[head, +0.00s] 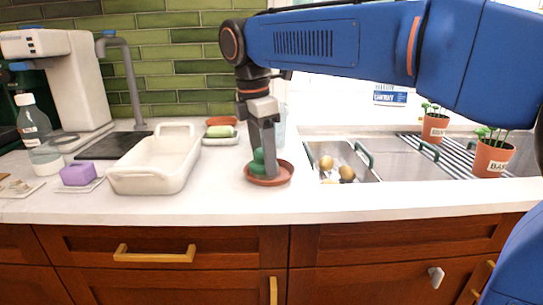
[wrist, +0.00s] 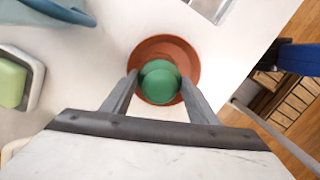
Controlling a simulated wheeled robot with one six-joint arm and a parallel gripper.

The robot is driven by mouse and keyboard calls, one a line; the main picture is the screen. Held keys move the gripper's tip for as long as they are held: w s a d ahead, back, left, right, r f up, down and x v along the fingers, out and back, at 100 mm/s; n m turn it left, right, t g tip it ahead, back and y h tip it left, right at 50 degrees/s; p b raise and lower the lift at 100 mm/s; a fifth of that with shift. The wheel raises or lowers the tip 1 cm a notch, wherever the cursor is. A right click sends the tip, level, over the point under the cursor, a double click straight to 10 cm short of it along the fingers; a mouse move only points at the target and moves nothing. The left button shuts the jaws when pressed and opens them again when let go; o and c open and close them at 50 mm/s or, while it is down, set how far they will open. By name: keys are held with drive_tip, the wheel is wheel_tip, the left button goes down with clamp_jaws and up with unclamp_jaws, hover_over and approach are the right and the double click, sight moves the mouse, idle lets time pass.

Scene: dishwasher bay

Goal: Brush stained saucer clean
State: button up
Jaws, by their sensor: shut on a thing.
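A terracotta saucer (head: 286,176) lies on the white counter just left of the sink; it also shows in the wrist view (wrist: 187,52). My gripper (head: 264,155) points down over it, shut on a green round-topped brush (head: 257,162). In the wrist view the brush (wrist: 159,82) sits between both fingertips (wrist: 159,88), over the saucer's middle. It appears to rest on the saucer, but its underside and bristles are hidden. The brush and fingers cover much of the saucer's floor, and I cannot make out a stain.
A white tub (head: 155,165) stands left, beside a purple sponge (head: 78,175). The sink basin (head: 330,150) is close on the right. Counter in front is clear.

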drive_tip(key=shift+a, duration=0.3)
drive_tip(key=shift+r, duration=3)
drive_tip(key=shift+r, duration=1.5)
drive_tip(key=shift+f, duration=0.1)
drive_tip(key=shift+w+f, duration=0.1)
drive_tip(key=shift+f, duration=3.4)
